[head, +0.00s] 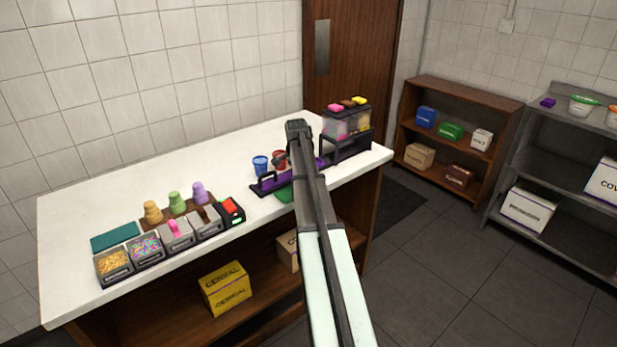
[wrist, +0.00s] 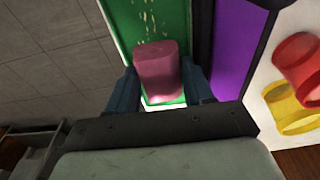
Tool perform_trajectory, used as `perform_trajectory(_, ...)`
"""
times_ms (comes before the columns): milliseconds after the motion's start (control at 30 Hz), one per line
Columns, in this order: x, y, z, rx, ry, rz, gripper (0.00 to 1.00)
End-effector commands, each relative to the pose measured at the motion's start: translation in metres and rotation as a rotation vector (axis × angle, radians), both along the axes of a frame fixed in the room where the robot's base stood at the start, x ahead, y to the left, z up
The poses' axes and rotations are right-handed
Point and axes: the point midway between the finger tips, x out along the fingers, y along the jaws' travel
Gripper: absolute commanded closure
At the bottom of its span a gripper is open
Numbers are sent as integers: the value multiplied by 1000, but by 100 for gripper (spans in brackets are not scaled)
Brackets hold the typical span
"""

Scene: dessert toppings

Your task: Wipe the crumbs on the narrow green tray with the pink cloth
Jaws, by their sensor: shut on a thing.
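The pink cloth (wrist: 158,72) is a rounded pink block between my gripper's fingers in the wrist view. My gripper (wrist: 160,92) is shut on it. The cloth is over the narrow green tray (wrist: 112,18); I cannot tell if it touches the surface. Pale yellow crumbs (wrist: 150,22) lie on the tray just beyond the cloth. In the head view, part of the green tray (head: 284,194) shows at the counter's front edge, and my arm covers the rest. The cloth and fingertips are hidden there.
A purple tray with dark handles (head: 268,184) lies right beside the green tray. A blue cup (head: 260,165) and red cups (head: 279,158) stand behind it. A dispenser rack (head: 346,146) is at the right end. Topping bins (head: 146,249) are at the left. The counter's back left is clear.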

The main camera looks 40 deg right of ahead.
Motion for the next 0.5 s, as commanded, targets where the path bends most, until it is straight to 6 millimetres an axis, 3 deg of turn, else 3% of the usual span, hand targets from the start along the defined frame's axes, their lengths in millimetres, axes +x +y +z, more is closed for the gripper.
perform_trajectory(500,-1,50,-2,3,1,1,77)
